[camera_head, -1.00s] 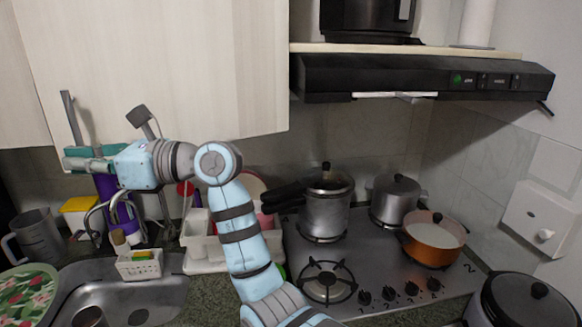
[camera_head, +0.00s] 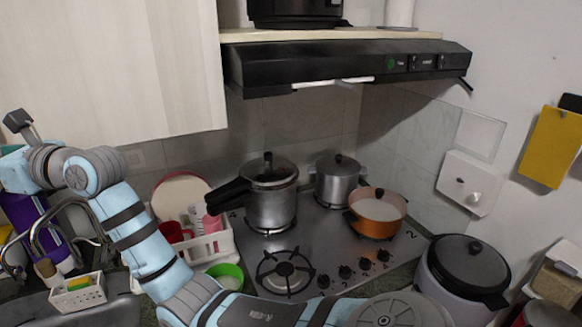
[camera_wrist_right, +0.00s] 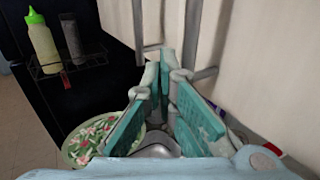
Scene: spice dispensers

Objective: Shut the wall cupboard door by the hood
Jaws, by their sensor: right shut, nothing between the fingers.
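The pale wood wall cupboard door (camera_head: 110,70) fills the upper left of the head view, its right edge beside the black hood (camera_head: 340,65). Whether it stands ajar or flush is hard to tell from here. In the right wrist view a pale panel (camera_wrist_right: 265,60) rises close on the right of my right gripper (camera_wrist_right: 165,62), with a grey bar handle (camera_wrist_right: 191,32) near its edge. My right gripper is shut and empty, in front of the panels. My left gripper is not in view.
Below the hood stand a pressure cooker (camera_head: 270,195), a steel pot (camera_head: 338,180) and an orange pan (camera_head: 377,212) on the stove. A dish rack (camera_head: 205,245) sits left of it. A dark shelf unit with a bottle (camera_wrist_right: 43,45) shows in the wrist view.

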